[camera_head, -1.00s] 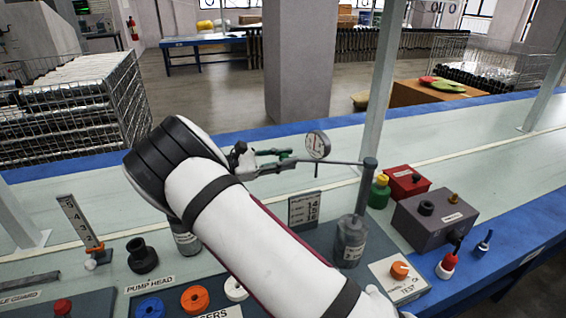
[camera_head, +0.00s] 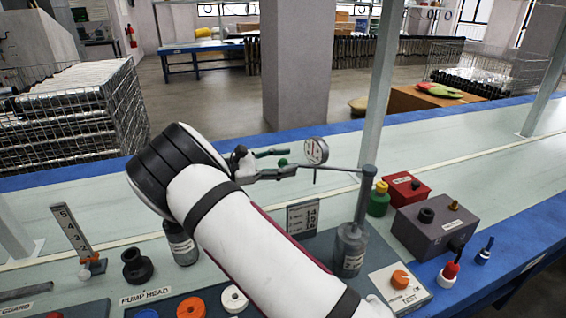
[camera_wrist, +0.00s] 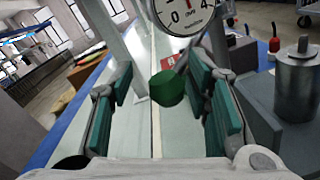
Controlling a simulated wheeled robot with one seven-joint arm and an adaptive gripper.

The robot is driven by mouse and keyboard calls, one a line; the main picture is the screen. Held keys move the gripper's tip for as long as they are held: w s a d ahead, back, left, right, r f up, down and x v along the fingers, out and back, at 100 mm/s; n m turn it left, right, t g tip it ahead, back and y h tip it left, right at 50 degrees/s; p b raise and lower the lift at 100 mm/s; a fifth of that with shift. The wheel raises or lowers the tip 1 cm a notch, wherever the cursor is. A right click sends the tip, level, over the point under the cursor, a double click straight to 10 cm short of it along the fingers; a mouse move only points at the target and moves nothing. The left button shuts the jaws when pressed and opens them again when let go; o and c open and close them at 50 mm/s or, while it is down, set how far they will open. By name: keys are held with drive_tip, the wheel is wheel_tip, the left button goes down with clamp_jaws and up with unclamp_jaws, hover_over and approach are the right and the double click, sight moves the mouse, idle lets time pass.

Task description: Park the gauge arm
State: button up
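The gauge arm (camera_head: 340,168) is a thin bar reaching left from an upright post (camera_head: 366,190) on a grey base. Its round white dial gauge (camera_head: 316,151) stands above the bar and shows at the top of the wrist view (camera_wrist: 186,12). A green knob (camera_head: 283,162) hangs at the bar's left end; it also shows in the wrist view (camera_wrist: 167,88). My gripper (camera_head: 272,162) is at this end. In the wrist view its green-padded fingers (camera_wrist: 165,98) are apart, one either side of the knob, with gaps visible. My forearm hides part of the bench.
A small panel (camera_head: 302,215) marked 14, 15, 16 stands left of the post. A numbered upright (camera_head: 72,230) stands at the left.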

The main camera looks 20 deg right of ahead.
drive_tip(key=a, duration=1.2)
